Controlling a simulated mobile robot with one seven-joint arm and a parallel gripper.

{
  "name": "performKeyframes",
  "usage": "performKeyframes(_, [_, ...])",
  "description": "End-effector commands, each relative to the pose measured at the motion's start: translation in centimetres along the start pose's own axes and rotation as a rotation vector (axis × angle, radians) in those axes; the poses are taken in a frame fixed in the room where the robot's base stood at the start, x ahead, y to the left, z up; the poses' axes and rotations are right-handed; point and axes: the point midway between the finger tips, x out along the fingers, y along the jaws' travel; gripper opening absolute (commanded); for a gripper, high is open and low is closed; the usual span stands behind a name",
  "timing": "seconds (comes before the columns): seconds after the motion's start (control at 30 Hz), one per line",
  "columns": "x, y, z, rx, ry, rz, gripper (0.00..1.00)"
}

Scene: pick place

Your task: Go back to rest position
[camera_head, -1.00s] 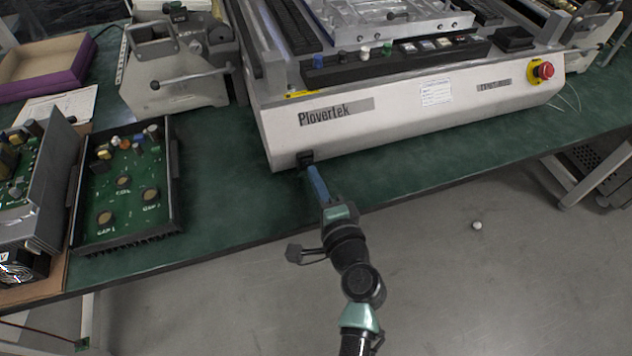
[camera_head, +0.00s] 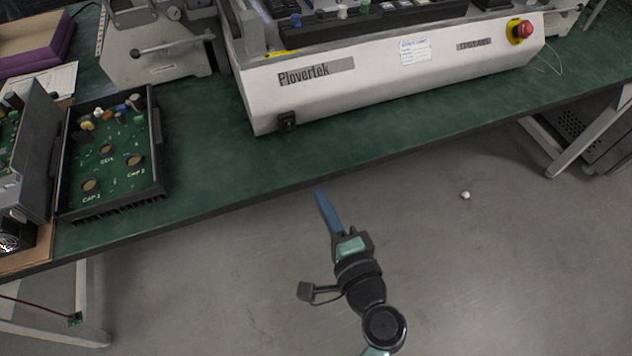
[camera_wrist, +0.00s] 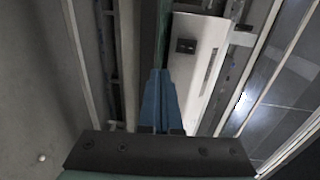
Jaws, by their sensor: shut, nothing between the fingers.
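My gripper (camera_head: 321,196) has blue fingers that are shut with nothing between them. In the head view it is out in front of the green table's front edge, over the grey floor, apart from the table and the machine. In the wrist view the closed blue fingers (camera_wrist: 160,75) point at the table edge and the machine's pale front. The white Plovertek machine (camera_head: 370,85) stands on the green table (camera_head: 215,185). A black switch (camera_head: 287,121) sits low on its front left, and it also shows in the wrist view (camera_wrist: 186,46).
A black tray with a green circuit board (camera_head: 115,158) lies on the table at left. A grey clamp fixture (camera_head: 155,50) and a purple box (camera_head: 50,50) are behind it. A red emergency button (camera_head: 521,29) is on the machine's right. A small white ball (camera_head: 465,195) lies on the floor.

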Motion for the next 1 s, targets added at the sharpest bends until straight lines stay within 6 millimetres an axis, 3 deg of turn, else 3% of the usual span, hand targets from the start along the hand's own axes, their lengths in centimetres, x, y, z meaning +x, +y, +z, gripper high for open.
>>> performKeyframes(0.67, [-0.5, 0.1, 0.0, -0.001, 0.0, 0.0, 0.0])
performKeyframes(0.73, [-0.1, -0.7, -0.1, -0.03, -0.001, -0.007, 0.0])
performKeyframes(0.87, [1.6, -5.5, -0.7, -0.22, 0.003, -0.04, 0.0])
performKeyframes(0.97, [3.3, -12.1, -1.0, -0.471, 0.035, -0.089, 0.0])
performKeyframes(1.0, [3.8, -15.2, -1.1, -0.579, 0.06, -0.114, 0.0])
